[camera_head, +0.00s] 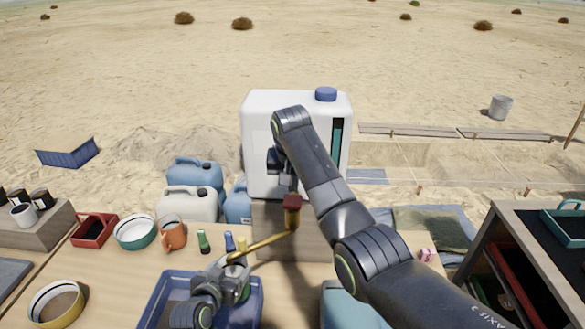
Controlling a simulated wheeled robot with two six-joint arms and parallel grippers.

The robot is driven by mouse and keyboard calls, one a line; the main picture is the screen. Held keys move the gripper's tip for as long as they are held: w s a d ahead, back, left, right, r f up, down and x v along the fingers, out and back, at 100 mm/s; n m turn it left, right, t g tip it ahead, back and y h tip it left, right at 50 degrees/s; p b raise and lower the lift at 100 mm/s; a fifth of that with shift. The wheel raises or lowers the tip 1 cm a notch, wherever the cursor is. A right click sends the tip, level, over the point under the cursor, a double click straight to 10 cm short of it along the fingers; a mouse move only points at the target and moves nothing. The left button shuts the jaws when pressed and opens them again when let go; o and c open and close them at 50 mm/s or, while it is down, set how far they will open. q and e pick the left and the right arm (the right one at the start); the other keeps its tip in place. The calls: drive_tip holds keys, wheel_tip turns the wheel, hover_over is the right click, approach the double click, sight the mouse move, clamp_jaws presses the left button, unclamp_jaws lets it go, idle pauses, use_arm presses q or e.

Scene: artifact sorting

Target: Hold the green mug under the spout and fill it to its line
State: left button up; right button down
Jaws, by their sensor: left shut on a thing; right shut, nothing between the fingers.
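The white water tank (260,112) with a blue cap and a dark level gauge stands on a block at the table's back. A brass spout (265,244) runs from below a dark red part (292,200) down to the left. My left gripper (236,268) is shut on the green mug (244,291), at the spout's lower end above the blue tray (257,295). Only a sliver of the mug shows; its line and water level are hidden. My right gripper (287,184) is shut and empty in front of the tank, just above the red part; whether it touches is unclear.
An orange mug (174,236), a green-rimmed bowl (135,234), small bottles (203,241) and a red tray (94,231) lie left of the spout. Jerrycans (187,204) stand behind. A yellow-rimmed sieve (57,304) is front left. A dark shelf (520,225) stands right.

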sight(293, 202)
drive_tip(key=shift+f, duration=1.35)
drive_tip(key=shift+s+f, duration=0.1)
drive_tip(key=shift+f, duration=0.8)
drive_tip(key=shift+s+f, duration=0.15)
drive_tip(key=shift+f, duration=0.1)
idle(1.1)
idle(1.2)
drive_tip(key=r, duration=0.4)
drive_tip(key=shift+w+r, duration=0.25)
drive_tip(key=shift+r, duration=0.1)
drive_tip(key=v, duration=1)
